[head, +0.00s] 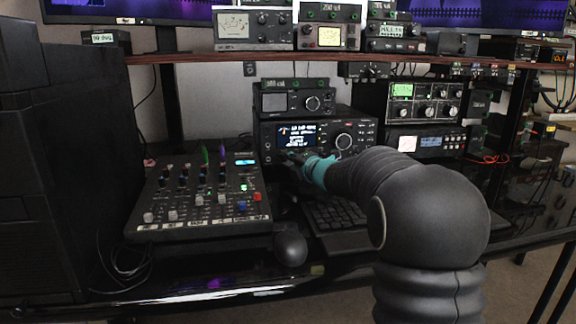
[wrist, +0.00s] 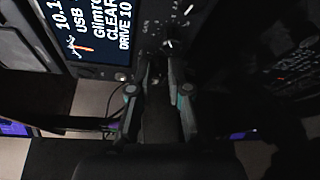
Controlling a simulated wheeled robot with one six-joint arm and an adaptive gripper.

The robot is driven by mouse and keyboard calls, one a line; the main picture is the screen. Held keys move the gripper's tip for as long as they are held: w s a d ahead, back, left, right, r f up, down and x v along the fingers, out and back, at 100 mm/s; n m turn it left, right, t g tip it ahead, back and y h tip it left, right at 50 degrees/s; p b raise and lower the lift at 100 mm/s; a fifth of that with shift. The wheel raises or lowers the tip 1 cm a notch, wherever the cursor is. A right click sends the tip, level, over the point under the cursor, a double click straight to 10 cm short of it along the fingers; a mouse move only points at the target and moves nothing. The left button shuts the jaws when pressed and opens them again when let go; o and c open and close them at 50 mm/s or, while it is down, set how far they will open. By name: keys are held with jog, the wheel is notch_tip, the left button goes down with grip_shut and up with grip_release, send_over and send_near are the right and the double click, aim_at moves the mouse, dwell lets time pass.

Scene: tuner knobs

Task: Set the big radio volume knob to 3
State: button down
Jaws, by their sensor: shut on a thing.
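The big radio (head: 265,137) is a black set with a lit display and a large round dial, standing on the desk behind the keyboard. In the wrist view its display (wrist: 88,35) fills the upper left, with the text turned sideways. My gripper (head: 293,157) reaches the lower part of the front panel, below the display. In the wrist view my gripper (wrist: 157,70) has both fingertips against the panel beside the display, shut on a small dark knob. The knob is mostly hidden between the fingertips, and its pointer and scale cannot be read.
A smaller radio (head: 292,98) sits on top of the big one, and more sets (head: 423,103) stand to the right.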

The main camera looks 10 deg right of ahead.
jog(key=shift+f+m+b, duration=0.15)
jog(key=shift+m+b, duration=0.2)
jog(key=shift+m, duration=0.25)
jog(key=shift+t, duration=0.3)
jog(key=c, duration=1.1)
grip_release()
jog(key=shift+s, duration=0.1)
jog(key=v, duration=1.2)
jog(key=shift+d, duration=0.15)
